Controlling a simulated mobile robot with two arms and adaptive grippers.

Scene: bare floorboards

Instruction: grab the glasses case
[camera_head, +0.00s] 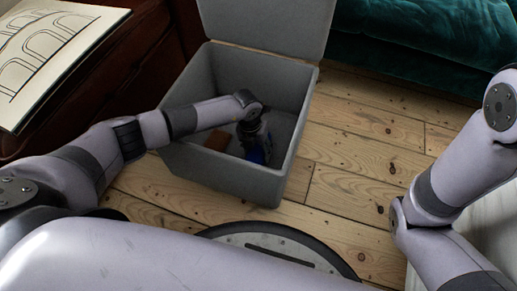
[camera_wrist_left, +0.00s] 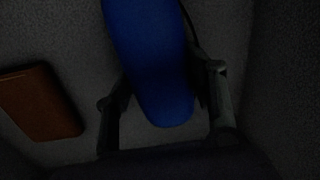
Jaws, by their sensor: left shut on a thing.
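The glasses case, which I take to be the blue, long, round-ended thing (camera_head: 256,155), is inside the grey box, near its right side. In the left wrist view the blue case (camera_wrist_left: 150,60) runs from the top edge down between the fingers. My left gripper (camera_head: 254,142) reaches down into the box and is shut on the blue case, with one finger on each side of it. The gripper and wrist hide part of the case in the head view. My right gripper is out of view; only its arm shows at the right.
The grey box (camera_head: 222,185) stands open on the floorboards, its lid (camera_head: 268,25) raised at the back. A brown flat thing (camera_head: 217,140) lies in the box, left of the case. A teal sofa (camera_head: 430,45) stands behind right, a dark red cabinet (camera_head: 110,85) left.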

